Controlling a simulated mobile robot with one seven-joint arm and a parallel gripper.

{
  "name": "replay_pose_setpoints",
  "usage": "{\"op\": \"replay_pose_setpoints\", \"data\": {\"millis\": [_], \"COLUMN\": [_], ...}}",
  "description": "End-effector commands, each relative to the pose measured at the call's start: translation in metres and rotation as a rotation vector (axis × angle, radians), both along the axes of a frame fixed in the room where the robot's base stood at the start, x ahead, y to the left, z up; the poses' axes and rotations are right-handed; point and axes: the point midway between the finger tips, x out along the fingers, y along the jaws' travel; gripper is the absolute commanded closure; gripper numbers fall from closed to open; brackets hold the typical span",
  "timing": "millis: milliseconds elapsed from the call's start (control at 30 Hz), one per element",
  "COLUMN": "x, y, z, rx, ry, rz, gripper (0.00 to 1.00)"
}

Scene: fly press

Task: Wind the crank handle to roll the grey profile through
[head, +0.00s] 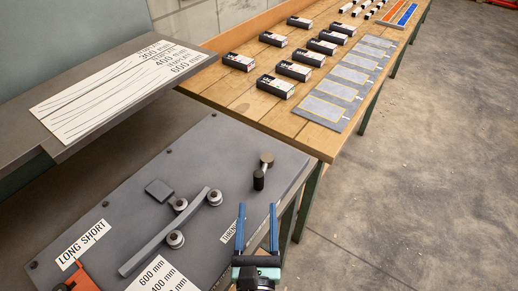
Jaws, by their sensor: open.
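My gripper (258,207), with two blue fingers, is open and empty at the bottom. Its fingertips are in front of the crank grip in the picture, apart from it. The gripper's height above the plate is hard to tell.
A small dark block (160,192) sits left of the rollers. An orange part (82,281) is at the lower left. A grey shelf (60,150) with a curve chart stands behind. A wooden bench (205,84) with black boxes lies beyond. The floor at right is clear.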

Motion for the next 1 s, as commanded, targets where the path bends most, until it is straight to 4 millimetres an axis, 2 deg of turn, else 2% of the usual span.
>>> {"op": "replay_pose_setpoints", "data": {"millis": [167,700,1000], "x": [0.008,0.097,0.125], "y": [-0.001,-0.004,-0.005], "z": [-0.002,-0.001,-0.002], "rx": [0.021,0.017,0.016], "ry": [0.008,0.005,0.006], "rz": [-0.004,-0.002,-0.002], "gripper": [0.41,0.41,0.41]}}
